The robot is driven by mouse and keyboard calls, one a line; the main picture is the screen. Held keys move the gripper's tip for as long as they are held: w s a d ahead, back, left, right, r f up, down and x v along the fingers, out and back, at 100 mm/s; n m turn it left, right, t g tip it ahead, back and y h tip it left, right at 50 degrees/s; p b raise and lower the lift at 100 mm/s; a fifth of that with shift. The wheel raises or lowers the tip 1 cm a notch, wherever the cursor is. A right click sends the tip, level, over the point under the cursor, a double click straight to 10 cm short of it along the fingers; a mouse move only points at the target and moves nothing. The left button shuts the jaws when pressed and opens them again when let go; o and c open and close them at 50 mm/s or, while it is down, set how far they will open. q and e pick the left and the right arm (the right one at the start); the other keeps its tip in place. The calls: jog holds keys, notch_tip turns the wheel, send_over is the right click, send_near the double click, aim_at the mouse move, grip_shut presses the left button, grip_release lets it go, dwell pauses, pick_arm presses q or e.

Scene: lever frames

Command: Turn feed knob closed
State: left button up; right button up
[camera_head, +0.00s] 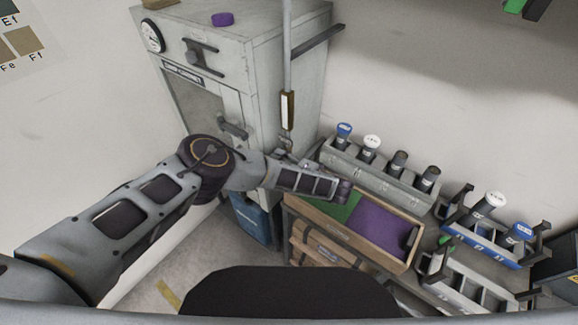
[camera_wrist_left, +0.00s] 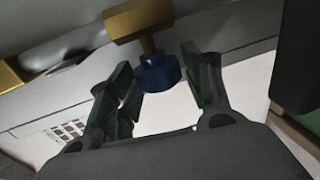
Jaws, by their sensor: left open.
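The feed knob (camera_wrist_left: 157,73) is a small dark blue knob on a short stem below a brass valve body (camera_wrist_left: 138,18) in the left wrist view. My left gripper (camera_wrist_left: 156,62) is open, with one finger on each side of the knob and visible gaps between. In the head view, my left gripper (camera_head: 285,158) is small and partly hidden by my arm, near the lower end of a vertical pipe with a brass fitting (camera_head: 287,122). The blue knob cannot be made out there. My right gripper is not in view.
A grey cabinet (camera_head: 205,85) with a gauge and handles stands behind my left arm. To the right are a grey rack (camera_head: 375,177) of capped tubes, a wooden tray (camera_head: 342,233) with green and purple areas, and a blue rack (camera_head: 482,238).

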pick_arm(q)
jog(key=shift+d, duration=0.15)
jog(key=shift+v, duration=3.6)
